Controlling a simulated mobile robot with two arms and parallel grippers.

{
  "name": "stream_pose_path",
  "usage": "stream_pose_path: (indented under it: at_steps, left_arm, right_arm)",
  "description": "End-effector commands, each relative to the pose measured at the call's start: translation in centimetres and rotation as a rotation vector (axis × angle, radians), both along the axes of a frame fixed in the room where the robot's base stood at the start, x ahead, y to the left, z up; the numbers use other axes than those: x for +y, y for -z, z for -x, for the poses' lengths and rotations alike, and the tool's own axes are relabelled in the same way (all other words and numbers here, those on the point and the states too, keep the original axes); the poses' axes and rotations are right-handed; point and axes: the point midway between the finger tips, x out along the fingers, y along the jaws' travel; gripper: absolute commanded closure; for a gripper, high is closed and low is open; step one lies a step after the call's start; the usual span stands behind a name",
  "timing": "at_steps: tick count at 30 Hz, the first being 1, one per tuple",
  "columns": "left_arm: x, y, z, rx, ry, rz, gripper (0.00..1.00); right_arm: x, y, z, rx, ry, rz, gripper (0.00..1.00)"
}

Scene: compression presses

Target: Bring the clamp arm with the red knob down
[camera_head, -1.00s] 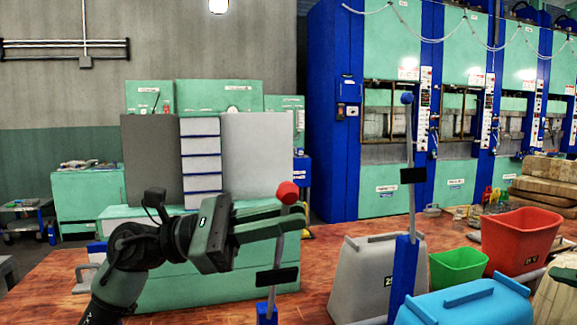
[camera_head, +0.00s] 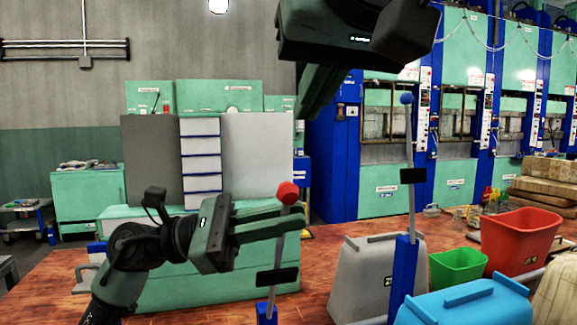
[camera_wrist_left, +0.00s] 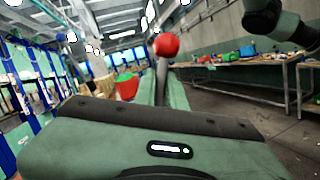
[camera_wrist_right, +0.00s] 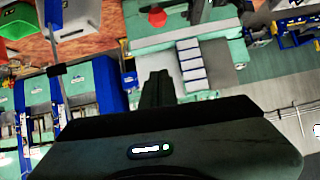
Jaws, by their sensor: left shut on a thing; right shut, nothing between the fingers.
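The clamp arm with the red knob (camera_head: 288,193) stands nearly upright, a thin metal rod with a black block on a blue base (camera_head: 266,313). My left gripper (camera_head: 284,222) is shut on its rod just below the knob. In the left wrist view, the red knob (camera_wrist_left: 166,45) shows at the far end of the fingers. My right gripper (camera_head: 308,108) is shut and empty, high at the top of the head view, above and apart from the clamp arm. The right wrist view also shows the red knob (camera_wrist_right: 157,17) beyond the closed fingers (camera_wrist_right: 156,88).
A second upright clamp arm with a blue knob (camera_head: 407,99) stands to the right on a blue post. Near it are a grey bin (camera_head: 360,275), a green bin (camera_head: 458,269), a red bin (camera_head: 520,240) and a blue lid (camera_head: 470,305). Large presses stand behind.

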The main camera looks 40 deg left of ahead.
Motion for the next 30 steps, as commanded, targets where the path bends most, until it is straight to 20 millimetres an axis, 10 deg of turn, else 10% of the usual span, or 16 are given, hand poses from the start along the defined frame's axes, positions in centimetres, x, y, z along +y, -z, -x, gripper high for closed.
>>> stream_pose_path:
  at_steps: [7,20,30]
  left_arm:
    - [0.0,-0.1,0.0,0.000,0.000,0.002,1.00]
    - [0.0,-0.1,0.0,-0.001,0.000,0.002,1.00]
    - [0.0,-0.1,0.0,-0.001,0.000,0.001,1.00]
  right_arm:
    - [1.2,1.1,0.7,-0.014,0.006,0.035,1.00]
    - [6.9,6.0,-4.1,-0.013,0.007,0.034,1.00]
    - [4.7,7.8,-2.3,-0.017,0.005,0.030,1.00]
